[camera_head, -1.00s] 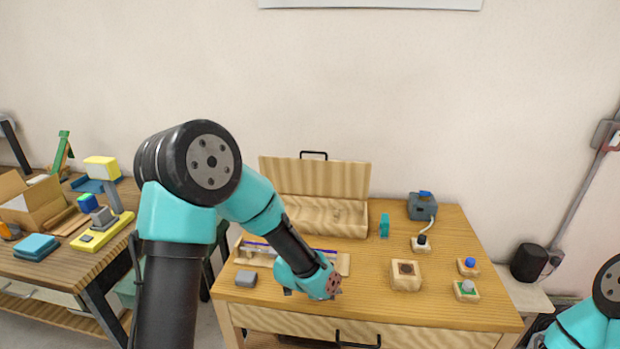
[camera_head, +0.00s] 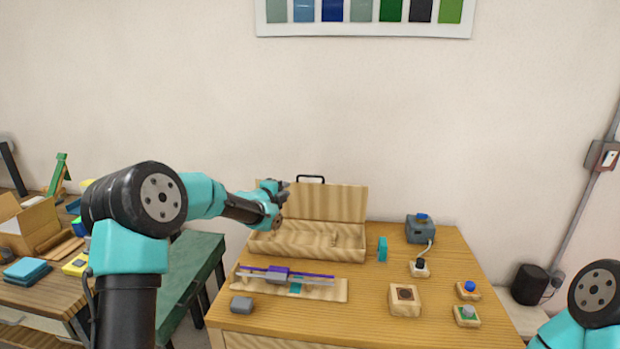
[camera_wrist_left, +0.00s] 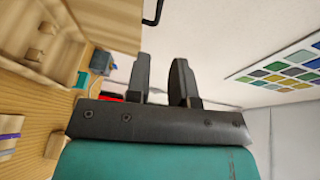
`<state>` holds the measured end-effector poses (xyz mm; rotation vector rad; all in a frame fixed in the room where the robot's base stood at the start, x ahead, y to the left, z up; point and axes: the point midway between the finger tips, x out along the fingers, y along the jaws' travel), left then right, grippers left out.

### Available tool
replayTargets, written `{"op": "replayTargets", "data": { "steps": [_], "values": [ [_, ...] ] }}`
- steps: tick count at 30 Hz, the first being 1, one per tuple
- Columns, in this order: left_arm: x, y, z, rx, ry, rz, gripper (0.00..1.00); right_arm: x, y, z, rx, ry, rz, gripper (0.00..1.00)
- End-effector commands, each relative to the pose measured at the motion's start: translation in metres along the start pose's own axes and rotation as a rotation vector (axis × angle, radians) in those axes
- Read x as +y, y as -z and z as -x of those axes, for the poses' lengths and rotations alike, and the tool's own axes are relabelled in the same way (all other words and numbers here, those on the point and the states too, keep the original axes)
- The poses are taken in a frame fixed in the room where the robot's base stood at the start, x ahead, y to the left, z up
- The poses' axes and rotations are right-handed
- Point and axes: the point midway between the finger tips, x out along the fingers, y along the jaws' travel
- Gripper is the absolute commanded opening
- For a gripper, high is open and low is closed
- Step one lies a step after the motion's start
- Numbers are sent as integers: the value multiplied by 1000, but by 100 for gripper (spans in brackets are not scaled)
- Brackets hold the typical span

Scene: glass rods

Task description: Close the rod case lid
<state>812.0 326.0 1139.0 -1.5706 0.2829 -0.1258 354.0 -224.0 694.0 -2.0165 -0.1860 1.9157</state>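The wooden rod case (camera_head: 315,252) sits at the back of the table. Its lid (camera_head: 335,203) stands up open at the rear, with a black handle (camera_head: 311,178) on its top edge. My left gripper (camera_head: 281,184) is in front of the lid's upper left part in the head view and hides some of it. In the left wrist view, the gripper (camera_wrist_left: 160,78) has its two fingers apart with nothing between them. The lid (camera_wrist_left: 112,22) and open case (camera_wrist_left: 35,42) show at upper left there. My right gripper is out of view.
A wooden board (camera_head: 245,287) with rods lies in front of the case, beside a grey block (camera_head: 242,305). To the right are a teal piece (camera_head: 382,249), a grey device (camera_head: 420,229), a wooden block (camera_head: 405,300) and two button boxes (camera_head: 468,290), (camera_head: 466,316).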

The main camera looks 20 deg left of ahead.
Motion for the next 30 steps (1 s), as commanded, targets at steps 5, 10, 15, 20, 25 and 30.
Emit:
{"op": "replayTargets", "data": {
  "steps": [5, 10, 15, 20, 25, 30],
  "values": [
    [0, 0, 0, 0, -1, 1, 22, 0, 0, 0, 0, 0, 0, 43],
    [1, 1, -3, 1, -2, 2, 22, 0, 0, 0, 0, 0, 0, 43],
    [2, 1, -17, 1, -2, 3, 22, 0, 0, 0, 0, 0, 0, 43],
    [2, 1, -40, 1, -3, 2, 22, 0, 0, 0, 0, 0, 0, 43],
    [2, 1, -65, 1, -3, 2, 22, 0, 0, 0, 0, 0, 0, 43],
    [2, 1, -89, 1, -3, 2, 22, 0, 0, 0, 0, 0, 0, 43]
  ]
}}
